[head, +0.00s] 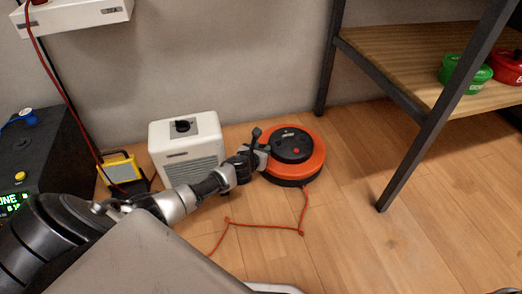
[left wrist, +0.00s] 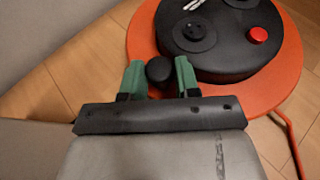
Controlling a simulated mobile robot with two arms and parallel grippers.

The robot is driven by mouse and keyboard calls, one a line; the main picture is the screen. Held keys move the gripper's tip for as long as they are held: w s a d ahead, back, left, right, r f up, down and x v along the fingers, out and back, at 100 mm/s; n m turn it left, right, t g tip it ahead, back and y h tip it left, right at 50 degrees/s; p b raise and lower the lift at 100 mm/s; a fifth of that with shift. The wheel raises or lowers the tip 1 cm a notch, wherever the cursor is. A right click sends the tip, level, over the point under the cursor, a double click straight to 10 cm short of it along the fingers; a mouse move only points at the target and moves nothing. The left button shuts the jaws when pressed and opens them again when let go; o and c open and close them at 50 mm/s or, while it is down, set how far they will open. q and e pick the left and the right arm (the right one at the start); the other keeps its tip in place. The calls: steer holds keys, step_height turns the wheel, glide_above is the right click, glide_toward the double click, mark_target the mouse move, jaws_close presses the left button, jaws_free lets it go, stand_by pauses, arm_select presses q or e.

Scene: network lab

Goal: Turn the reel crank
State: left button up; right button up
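The orange cable reel (head: 317,160) lies flat on the wood floor, with a black round hub (head: 292,146) on top and a red button. In the left wrist view the reel's orange rim (left wrist: 278,100) and black hub (left wrist: 225,65) fill the upper right. The black round crank knob (left wrist: 160,71) stands between the green fingertips of my left gripper (left wrist: 159,80). The fingers are apart, with a small gap on each side of the knob. In the head view my left gripper (head: 259,156) is at the reel's left edge. My right gripper is not in view.
A white vented box (head: 190,150) and a yellow-black lamp (head: 122,172) stand left of the reel, near the wall. An orange cord (head: 265,226) trails over otherwise open floor in front.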

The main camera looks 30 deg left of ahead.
arm_select(q)
jaws_close()
steer(key=shift+w+a+r, duration=0.1)
steer(key=shift+w+a, duration=0.25)
steer(key=shift+a, duration=0.2)
steer(key=shift+w+a, duration=0.1)
steer(key=shift+a, duration=0.05)
steer(key=shift+o, duration=1.4)
jaws_free()
